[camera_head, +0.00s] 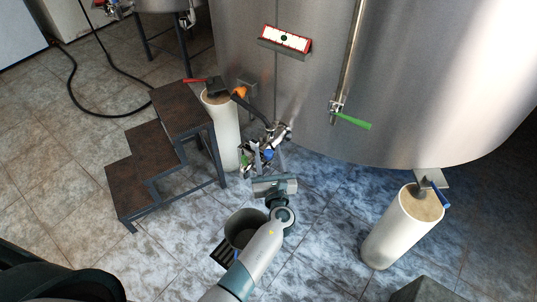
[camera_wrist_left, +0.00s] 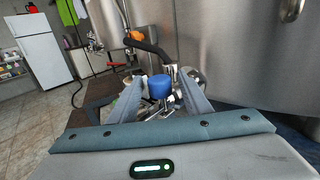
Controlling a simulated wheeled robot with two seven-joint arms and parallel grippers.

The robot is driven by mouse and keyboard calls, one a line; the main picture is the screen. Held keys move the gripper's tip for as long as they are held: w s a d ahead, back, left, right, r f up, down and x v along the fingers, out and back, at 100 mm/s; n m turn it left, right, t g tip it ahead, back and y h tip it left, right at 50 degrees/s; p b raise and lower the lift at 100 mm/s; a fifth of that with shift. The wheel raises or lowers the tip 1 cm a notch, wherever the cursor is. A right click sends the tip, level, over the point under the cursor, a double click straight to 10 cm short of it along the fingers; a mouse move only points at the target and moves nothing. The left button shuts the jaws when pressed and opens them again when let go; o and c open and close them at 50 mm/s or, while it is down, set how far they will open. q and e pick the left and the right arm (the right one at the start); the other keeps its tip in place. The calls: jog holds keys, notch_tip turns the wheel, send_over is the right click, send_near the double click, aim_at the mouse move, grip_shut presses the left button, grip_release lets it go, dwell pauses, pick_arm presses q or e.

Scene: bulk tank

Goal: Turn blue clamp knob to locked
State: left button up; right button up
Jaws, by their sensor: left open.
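The blue clamp knob (camera_wrist_left: 160,86) shows in the left wrist view between my two finger pads, in front of metal pipe fittings. In the head view the blue knob (camera_head: 268,155) is small, on the fittings at the foot of the steel tank. My left gripper (camera_head: 272,182) is just in front of the fittings, and its fingers are hard to make out there. In the left wrist view my left gripper (camera_wrist_left: 160,95) is open, with its fingers to either side of the knob. I cannot tell whether they touch it. My right gripper is not in view.
The large steel tank (camera_head: 300,90) stands behind the fittings. Brown metal steps (camera_head: 140,165) stand at the left. White cylindrical posts stand left (camera_head: 224,135) and right (camera_head: 400,228). A grey bucket (camera_head: 243,228) is below my left arm. A green-handled valve (camera_head: 350,121) hangs on the tank.

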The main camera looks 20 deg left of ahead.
pick_arm(q)
jog(key=c, duration=1)
jog(key=shift+c, duration=0.2)
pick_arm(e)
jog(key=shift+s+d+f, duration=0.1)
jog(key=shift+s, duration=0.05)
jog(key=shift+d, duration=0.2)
